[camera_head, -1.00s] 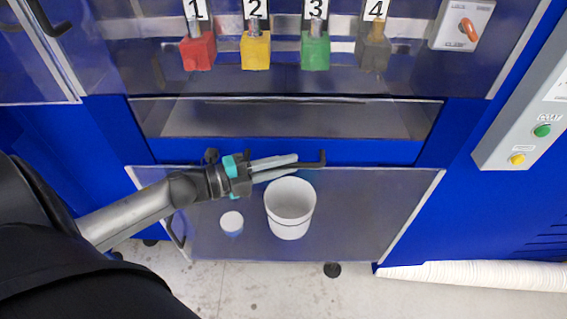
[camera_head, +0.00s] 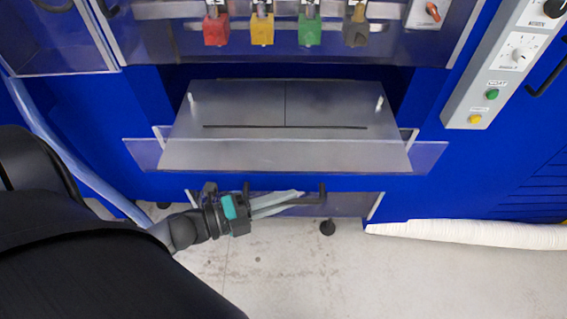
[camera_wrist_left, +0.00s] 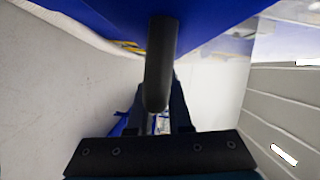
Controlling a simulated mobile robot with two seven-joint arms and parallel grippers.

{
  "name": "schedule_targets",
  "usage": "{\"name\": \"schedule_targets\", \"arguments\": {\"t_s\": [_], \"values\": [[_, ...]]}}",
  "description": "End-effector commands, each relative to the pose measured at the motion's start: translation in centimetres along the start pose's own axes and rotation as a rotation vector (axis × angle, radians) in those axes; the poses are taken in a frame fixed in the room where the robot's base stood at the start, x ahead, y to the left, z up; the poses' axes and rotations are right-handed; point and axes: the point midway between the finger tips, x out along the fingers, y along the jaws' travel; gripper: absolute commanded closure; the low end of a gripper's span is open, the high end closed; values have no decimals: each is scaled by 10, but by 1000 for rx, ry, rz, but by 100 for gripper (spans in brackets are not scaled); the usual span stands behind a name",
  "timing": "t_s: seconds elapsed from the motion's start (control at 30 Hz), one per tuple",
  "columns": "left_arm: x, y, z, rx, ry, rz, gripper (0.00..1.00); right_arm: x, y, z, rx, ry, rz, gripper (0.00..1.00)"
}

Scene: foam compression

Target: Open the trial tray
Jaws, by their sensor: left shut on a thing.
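The trial tray (camera_head: 240,107) is a grey metal drawer with a clear front panel (camera_head: 290,156) and a blue front strip (camera_head: 370,183). It stands pulled out from the blue machine, its flat bed showing with two small pins. A black bar handle (camera_head: 318,199) is at its front. My left gripper (camera_head: 290,198) is shut on this handle from the left. In the left wrist view the dark handle bar (camera_wrist_left: 160,65) runs between the fingers of my left gripper (camera_wrist_left: 158,122). My right gripper is not in view.
Red (camera_head: 216,31), yellow (camera_head: 262,29), green (camera_head: 311,31) and dark (camera_head: 356,33) blocks hang above the tray. A grey control box (camera_head: 490,75) is at right. A white roll (camera_head: 465,233) lies on the floor. The floor (camera_head: 290,270) ahead is mostly clear.

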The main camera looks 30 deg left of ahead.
Motion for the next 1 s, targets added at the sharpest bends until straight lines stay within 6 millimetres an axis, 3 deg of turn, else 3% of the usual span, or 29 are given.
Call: {"name": "schedule_targets", "arguments": {"t_s": [0.03, 0.2, 0.4, 0.93, 0.97, 1.0], "values": [[-6, -1, -14, -6, 1, 0, 100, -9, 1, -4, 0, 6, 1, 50], [-19, 7, -46, -4, 1, -1, 100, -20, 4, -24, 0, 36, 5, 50], [-29, 13, -70, 0, 2, -2, 100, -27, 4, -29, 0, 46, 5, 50], [-33, 17, -79, 3, 3, -2, 100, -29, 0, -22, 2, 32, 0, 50], [-33, 17, -79, 3, 3, -2, 82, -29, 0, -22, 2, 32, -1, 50], [-33, 17, -79, 3, 3, -2, 77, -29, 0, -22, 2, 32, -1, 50]]}}
